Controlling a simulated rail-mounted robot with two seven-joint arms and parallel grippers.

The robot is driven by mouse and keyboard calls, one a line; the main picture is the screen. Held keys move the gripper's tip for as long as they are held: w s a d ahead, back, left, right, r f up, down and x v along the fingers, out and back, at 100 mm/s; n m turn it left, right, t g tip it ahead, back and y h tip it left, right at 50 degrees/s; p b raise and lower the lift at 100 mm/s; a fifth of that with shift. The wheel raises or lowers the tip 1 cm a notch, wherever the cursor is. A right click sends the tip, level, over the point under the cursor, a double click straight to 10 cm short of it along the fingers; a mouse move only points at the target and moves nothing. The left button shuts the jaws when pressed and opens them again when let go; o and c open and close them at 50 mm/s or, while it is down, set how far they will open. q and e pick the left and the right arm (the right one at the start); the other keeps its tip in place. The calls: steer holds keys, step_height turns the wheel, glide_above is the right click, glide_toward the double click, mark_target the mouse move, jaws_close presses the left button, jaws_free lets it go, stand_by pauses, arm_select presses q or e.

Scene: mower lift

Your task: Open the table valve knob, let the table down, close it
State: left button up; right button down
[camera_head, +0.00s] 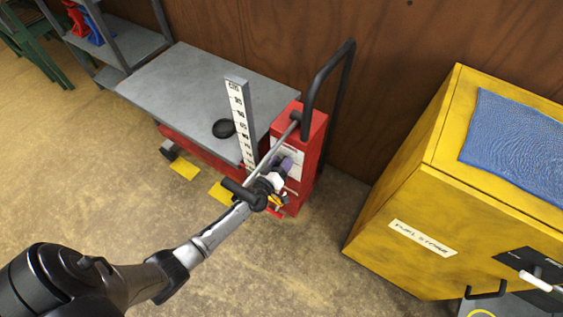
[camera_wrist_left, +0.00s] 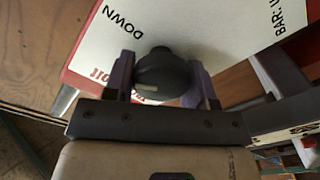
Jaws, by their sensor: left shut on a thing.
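The lift table (camera_head: 195,80) has a grey top standing above a red base, beside a red box (camera_head: 315,135) with a white label panel. In the left wrist view the dark round valve knob (camera_wrist_left: 163,72) stands out from the white panel (camera_wrist_left: 210,35), near the word DOWN. My left gripper (camera_head: 285,162) reaches the panel from below. Its purple fingers (camera_wrist_left: 163,85) lie on both sides of the knob and are shut on it. In the head view the knob is hidden by the gripper. My right gripper is not in view.
A grey post with a number scale (camera_head: 240,115) stands at the table's edge. A grey bar (camera_head: 275,148) slants down from the red box past my gripper. A black handle (camera_head: 325,75) rises behind. A yellow cabinet (camera_head: 440,190) stands right. The floor in front is clear.

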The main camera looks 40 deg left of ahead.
arm_select(q)
steer(key=n, duration=0.6)
steer(key=shift+a+f+b, duration=0.1)
steer(key=shift+f+b, duration=0.05)
steer(key=shift+b, duration=0.25)
steer(key=n, duration=0.3)
steer(key=shift+b, duration=0.3)
steer(key=shift+n, duration=1.1)
steer(key=o, duration=0.9)
steer(key=shift+s, duration=0.1)
